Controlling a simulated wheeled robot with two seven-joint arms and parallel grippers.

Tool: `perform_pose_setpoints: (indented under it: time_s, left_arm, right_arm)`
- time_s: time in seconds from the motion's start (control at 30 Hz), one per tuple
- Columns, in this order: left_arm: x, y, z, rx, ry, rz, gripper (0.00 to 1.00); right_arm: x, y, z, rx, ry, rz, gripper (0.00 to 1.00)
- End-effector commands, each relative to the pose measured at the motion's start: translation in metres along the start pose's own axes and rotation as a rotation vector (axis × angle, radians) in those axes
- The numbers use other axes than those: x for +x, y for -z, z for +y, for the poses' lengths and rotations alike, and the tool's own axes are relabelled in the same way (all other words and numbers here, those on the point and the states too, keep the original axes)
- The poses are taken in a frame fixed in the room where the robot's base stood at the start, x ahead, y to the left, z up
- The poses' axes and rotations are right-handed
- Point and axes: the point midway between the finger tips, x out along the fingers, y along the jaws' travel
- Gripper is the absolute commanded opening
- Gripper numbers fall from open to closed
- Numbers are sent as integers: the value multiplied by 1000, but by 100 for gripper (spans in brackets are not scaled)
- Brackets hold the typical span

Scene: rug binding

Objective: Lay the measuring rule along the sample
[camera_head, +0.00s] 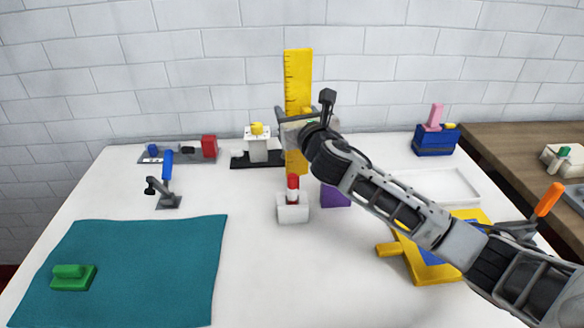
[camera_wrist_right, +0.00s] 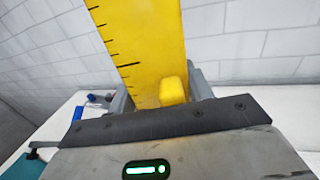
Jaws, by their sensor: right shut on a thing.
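The measuring rule (camera_head: 298,75) is a long yellow bar with dark tick marks. It stands upright, held above the back middle of the white table. My right gripper (camera_head: 300,122) is shut on it around its middle, and the lower part of the rule shows below the jaws. In the right wrist view the rule (camera_wrist_right: 140,35) rises between the fingers, with a yellow knob (camera_wrist_right: 173,90) on its face. The sample appears to be the teal cloth (camera_head: 140,270), lying flat at the front left, well apart from the rule. My left gripper is not in view.
A green block with a handle (camera_head: 72,278) rests on the cloth. A blue-handled lever tool (camera_head: 167,185) stands behind it. A white block with a red-topped piece (camera_head: 293,210) and a purple block (camera_head: 335,197) stand near the rule. A white tray (camera_head: 460,180) lies right.

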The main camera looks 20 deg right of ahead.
Motion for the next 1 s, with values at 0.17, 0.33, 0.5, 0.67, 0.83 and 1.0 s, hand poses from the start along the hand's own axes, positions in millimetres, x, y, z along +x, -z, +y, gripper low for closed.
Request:
perform_pose_setpoints:
  time_s: [0.17, 0.33, 0.5, 0.67, 0.83, 1.0]
  left_arm:
    - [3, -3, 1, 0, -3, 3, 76]
    - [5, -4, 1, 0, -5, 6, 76]
    - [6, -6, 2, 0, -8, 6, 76]
    - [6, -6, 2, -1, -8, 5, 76]
    - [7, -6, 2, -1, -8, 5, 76]
    - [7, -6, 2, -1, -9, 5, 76]
  right_arm:
    - [0, 27, 0, 1, 2, -1, 24]
    - [-1, 48, 0, 2, 1, 2, 24]
    - [-1, 66, 1, 2, 1, -1, 24]
    - [0, 66, 0, 0, 1, -3, 24]
    - [-1, 68, 0, 0, 1, -2, 24]
    - [-1, 70, 0, -1, 2, -1, 72]
